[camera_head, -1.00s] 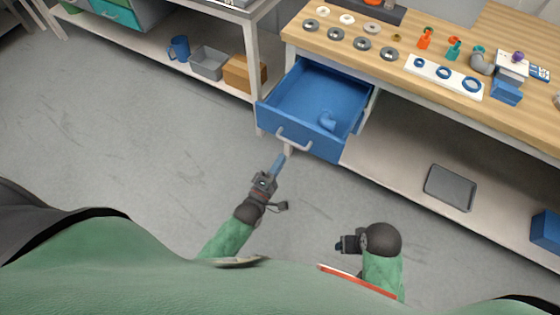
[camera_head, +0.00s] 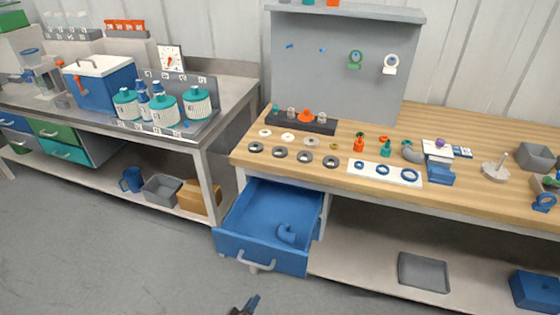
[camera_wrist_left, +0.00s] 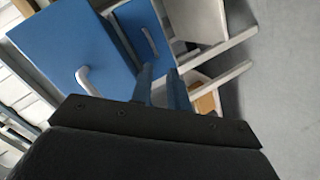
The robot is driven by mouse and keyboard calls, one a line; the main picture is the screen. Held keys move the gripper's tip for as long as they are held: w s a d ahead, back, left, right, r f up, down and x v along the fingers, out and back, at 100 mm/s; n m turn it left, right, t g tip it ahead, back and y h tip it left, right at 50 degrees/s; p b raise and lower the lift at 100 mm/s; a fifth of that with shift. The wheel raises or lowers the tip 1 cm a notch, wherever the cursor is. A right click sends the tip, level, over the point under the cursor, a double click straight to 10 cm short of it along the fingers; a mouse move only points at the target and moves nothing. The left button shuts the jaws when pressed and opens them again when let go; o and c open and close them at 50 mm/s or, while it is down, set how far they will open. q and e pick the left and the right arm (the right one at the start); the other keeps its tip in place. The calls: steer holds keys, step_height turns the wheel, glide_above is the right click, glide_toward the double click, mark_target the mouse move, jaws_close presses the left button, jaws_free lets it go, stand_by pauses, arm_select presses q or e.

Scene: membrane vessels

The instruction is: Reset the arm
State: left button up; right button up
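My left gripper (camera_head: 246,305) shows only as dark fingertips at the bottom edge of the head view, below and apart from the open blue drawer (camera_head: 232,243). In the left wrist view its two blue fingers (camera_wrist_left: 162,88) stand a little apart with nothing between them. That view also shows a blue drawer front with a pale handle (camera_wrist_left: 84,79) beyond the fingers. My right gripper is out of the head view.
The workbench (camera_head: 480,200) carries rings, small fittings and a white ring board (camera_head: 346,172). A shelf below holds a grey tray (camera_head: 424,272) and a blue box (camera_head: 535,291). A left bench holds teal-lidded vessels (camera_head: 163,109). The floor before the drawer is clear.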

arm_select(q)
steer(key=s+a+r+m+g+y, duration=0.1)
steer(key=s+a+m+g, duration=0.1)
steer(key=s+g, duration=0.2)
steer(key=s+a+r+m+g+y, duration=0.2)
steer(key=s+m+g, duration=0.1)
steer(key=s, duration=0.6)
steer(key=s+a+r+m+g+y, duration=0.1)
steer(key=s+a+r+m+g, duration=0.1)
steer(key=s, duration=0.4)
steer(key=shift+s+a+r+m+g, duration=0.2)
steer(key=shift+a+m+g, duration=0.3)
steer(key=shift+g, duration=0.9)
